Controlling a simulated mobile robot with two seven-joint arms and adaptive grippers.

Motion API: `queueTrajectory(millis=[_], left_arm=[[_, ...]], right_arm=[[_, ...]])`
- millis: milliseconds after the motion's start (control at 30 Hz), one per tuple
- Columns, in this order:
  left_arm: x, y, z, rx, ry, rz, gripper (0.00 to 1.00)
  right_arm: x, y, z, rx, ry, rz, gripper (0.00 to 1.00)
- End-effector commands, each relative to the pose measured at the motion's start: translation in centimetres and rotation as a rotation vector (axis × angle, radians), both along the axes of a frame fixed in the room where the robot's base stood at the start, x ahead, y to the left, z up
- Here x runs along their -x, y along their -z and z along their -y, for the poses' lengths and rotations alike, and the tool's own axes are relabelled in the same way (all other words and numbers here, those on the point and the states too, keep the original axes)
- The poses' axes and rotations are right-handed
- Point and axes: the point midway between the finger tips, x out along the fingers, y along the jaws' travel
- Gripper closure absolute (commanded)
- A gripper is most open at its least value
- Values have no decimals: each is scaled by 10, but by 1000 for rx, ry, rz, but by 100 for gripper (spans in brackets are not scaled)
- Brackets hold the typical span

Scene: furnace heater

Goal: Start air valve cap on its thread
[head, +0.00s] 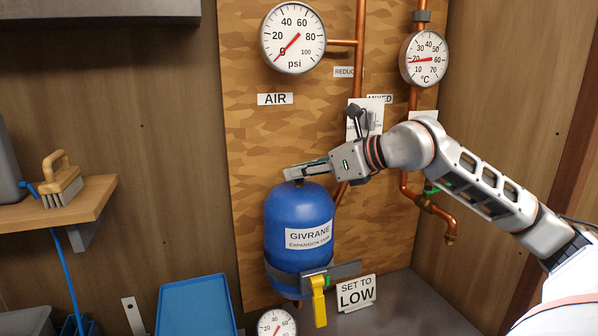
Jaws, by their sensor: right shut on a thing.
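The blue expansion tank (297,215) labelled "GIVRANE" stands upright against the wooden board, in the middle of the head view. My right gripper (294,173) reaches in from the right, with its fingertips directly over the tank's top, where a small dark valve stem (298,183) shows. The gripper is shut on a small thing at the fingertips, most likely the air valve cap. My left gripper is not in view.
A psi gauge (293,38) reads near zero above the tank. A temperature gauge (423,58) and copper pipes are at the right. A yellow-handled lever (319,300) is below the tank. A blue tray (195,308) is lower left.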

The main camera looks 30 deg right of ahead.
Motion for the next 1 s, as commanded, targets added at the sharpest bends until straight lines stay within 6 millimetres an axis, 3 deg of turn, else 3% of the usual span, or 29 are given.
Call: queueTrajectory(millis=[300, 400, 767, 1000], left_arm=[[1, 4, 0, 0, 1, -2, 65], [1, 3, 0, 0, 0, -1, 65], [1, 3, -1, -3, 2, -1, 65], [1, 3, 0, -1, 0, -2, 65]], right_arm=[[0, 5, 0, 0, 0, -5, 95], [0, 6, 0, 0, 0, -6, 68], [0, 4, 0, 0, 0, -3, 68], [13, 0, 9, 2, 4, -3, 68]])
